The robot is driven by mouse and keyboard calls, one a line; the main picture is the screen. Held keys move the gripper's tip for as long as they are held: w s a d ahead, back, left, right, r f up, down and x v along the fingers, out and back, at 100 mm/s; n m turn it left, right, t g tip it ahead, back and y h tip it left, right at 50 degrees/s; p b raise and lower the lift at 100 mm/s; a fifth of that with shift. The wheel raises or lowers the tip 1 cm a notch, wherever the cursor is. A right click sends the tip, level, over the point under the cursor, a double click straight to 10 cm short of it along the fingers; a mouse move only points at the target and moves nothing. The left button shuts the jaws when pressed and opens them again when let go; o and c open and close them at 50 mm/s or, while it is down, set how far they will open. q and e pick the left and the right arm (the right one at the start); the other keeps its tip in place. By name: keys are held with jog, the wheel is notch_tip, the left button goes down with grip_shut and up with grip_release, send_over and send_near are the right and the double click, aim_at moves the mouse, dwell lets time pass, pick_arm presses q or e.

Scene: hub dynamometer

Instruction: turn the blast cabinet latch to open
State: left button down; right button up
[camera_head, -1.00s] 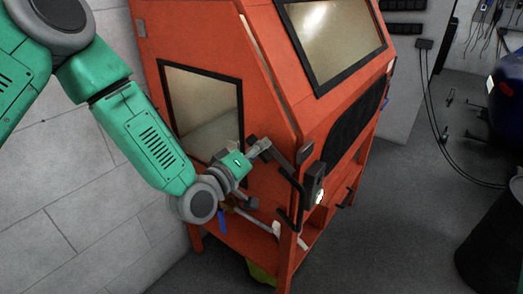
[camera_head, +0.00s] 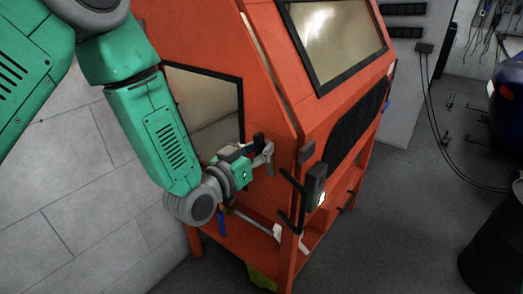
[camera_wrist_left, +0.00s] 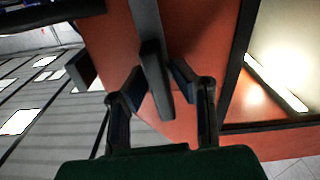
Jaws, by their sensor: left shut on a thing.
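The blast cabinet (camera_head: 285,130) is a large orange box on legs with sloped sides and dark-framed windows. My left gripper (camera_head: 264,158) is at its near side, beside the front corner. In the left wrist view, the dark latch bar (camera_wrist_left: 153,70) comes down between the two fingers of the left gripper (camera_wrist_left: 155,82), against the orange panel. The gripper is shut on the latch. My right gripper is not in view.
A dark bent handle (camera_head: 291,196) and a dark box (camera_head: 314,185) stick out at the cabinet's front corner, close to the gripper. A block wall (camera_head: 70,190) stands at left. A dark barrel (camera_head: 495,240) stands at right, with open floor between.

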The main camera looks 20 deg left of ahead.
pick_arm(q)
jog(key=shift+f+m, duration=0.15)
jog(key=shift+m, duration=0.45)
jog(key=c, duration=1.4)
grip_release()
jog(key=shift+o, duration=0.2)
jog(key=shift+s+a, duration=0.15)
jog(key=shift+s, duration=0.15)
jog(key=v, duration=1.1)
